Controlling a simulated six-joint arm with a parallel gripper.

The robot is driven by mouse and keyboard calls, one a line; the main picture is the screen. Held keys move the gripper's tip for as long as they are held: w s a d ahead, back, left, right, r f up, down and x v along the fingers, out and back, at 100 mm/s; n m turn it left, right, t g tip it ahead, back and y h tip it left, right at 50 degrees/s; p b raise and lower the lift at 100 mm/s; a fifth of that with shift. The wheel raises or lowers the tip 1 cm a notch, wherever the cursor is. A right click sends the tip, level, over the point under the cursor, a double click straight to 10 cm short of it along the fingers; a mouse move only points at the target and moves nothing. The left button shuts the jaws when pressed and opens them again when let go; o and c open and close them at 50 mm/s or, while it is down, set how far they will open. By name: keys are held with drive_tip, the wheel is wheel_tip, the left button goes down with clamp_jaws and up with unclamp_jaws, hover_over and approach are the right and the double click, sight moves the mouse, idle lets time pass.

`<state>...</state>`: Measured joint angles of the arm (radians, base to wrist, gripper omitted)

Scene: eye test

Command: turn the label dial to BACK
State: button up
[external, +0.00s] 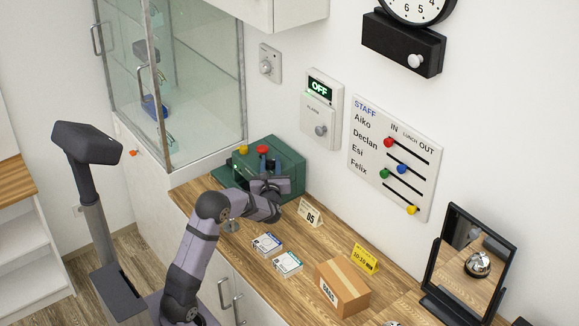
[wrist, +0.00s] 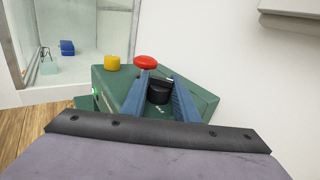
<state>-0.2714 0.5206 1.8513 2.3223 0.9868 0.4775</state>
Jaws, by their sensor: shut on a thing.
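The green label machine (external: 292,160) stands on the wooden counter against the wall; it also fills the middle of the wrist view (wrist: 200,102). On its top are a red button (wrist: 146,62), a yellow button (wrist: 112,63) and a black dial (wrist: 158,96). My gripper (external: 264,184) is at the front of the machine. In the wrist view its two blue fingers (wrist: 159,86) stand on either side of the black dial and are shut on it. In the external view my gripper hides the dial. I cannot read the dial's markings or its setting.
A glass cabinet (external: 190,80) stands left of the machine. A small "05" card (external: 310,212), two small boxes (external: 267,244), a yellow sign (external: 365,259), a cardboard box (external: 343,286) and a mirror (external: 468,262) stand along the counter to the right. The wall holds an alarm panel (external: 321,108) reading OFF.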

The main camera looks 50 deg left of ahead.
sight(271, 165)
drive_tip(key=o, duration=1)
drive_tip(key=shift+r, duration=0.1)
drive_tip(key=shift+s+d, duration=0.25)
drive_tip(key=shift+d, duration=0.1)
drive_tip(key=shift+b+v, duration=0.65)
drive_tip(key=shift+v, duration=2.65)
